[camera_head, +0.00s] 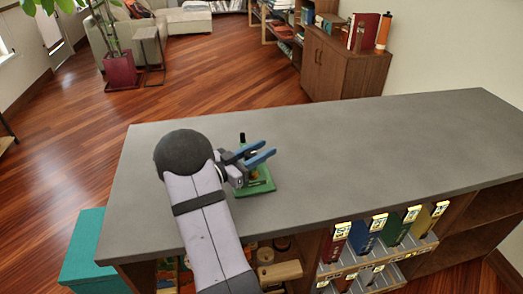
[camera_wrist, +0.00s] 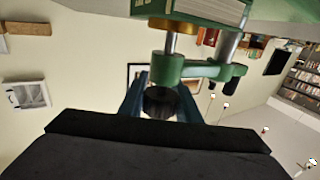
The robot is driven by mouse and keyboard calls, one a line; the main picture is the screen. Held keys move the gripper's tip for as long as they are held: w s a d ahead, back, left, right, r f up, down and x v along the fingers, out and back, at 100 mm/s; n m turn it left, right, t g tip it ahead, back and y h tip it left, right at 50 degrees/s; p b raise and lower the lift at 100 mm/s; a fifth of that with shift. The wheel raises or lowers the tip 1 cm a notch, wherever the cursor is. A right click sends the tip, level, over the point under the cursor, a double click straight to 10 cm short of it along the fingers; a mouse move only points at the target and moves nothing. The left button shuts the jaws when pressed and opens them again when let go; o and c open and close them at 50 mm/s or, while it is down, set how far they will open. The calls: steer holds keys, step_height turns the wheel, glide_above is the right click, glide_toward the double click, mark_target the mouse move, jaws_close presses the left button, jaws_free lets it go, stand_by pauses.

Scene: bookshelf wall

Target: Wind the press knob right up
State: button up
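A small green press (camera_head: 258,186) stands on the grey counter. In the wrist view, the fingers stand on either side of the knob with narrow gaps; I see no clear contact. The knob is hard to make out in the head view.
The grey counter top (camera_head: 390,140) is clear to the right of the press. Coloured binders (camera_head: 365,232) and wooden items sit on shelves below its front edge. A teal box (camera_head: 82,250) stands on the floor at left.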

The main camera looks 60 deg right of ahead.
mark_target(245, 153)
steer(key=shift+w+n+t, duration=0.1)
steer(key=shift+n+t, duration=0.3)
steer(key=shift+t, duration=0.2)
